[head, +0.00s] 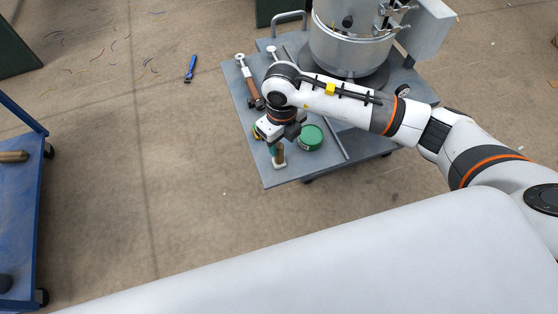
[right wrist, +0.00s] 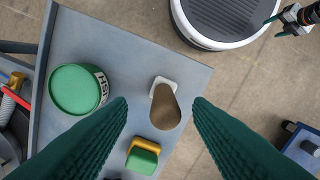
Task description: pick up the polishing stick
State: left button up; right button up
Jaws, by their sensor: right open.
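The polishing stick (head: 279,154) appears to be the brown wooden handle standing upright on a white block at the front of the grey cart top. In the right wrist view the handle (right wrist: 165,108) is seen from above, its white block (right wrist: 163,82) partly hidden under it. My right gripper (head: 274,147) is open just above it; in the right wrist view its two dark green fingers (right wrist: 160,117) are on either side of the handle, with gaps. My left gripper (right wrist: 274,27) shows small at the top right of the right wrist view, fingers apart and empty.
A green tin (right wrist: 77,89) stands beside the stick, and a yellow and green piece (right wrist: 143,157) is close by. The grey cart (head: 285,178) also carries a large metal vessel (head: 348,45) and a wooden-handled tool (head: 250,84). A blue cart (head: 22,200) stands left, with open floor between.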

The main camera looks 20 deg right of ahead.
aim_at(279, 155)
jog(key=f+b, duration=0.2)
jog(key=f, duration=0.1)
jog(key=f+b, duration=0.1)
jog(key=f, duration=0.1)
jog(key=shift+w+a, duration=0.1)
jog(key=shift+a, duration=0.2)
jog(key=shift+r, duration=0.1)
grip_shut()
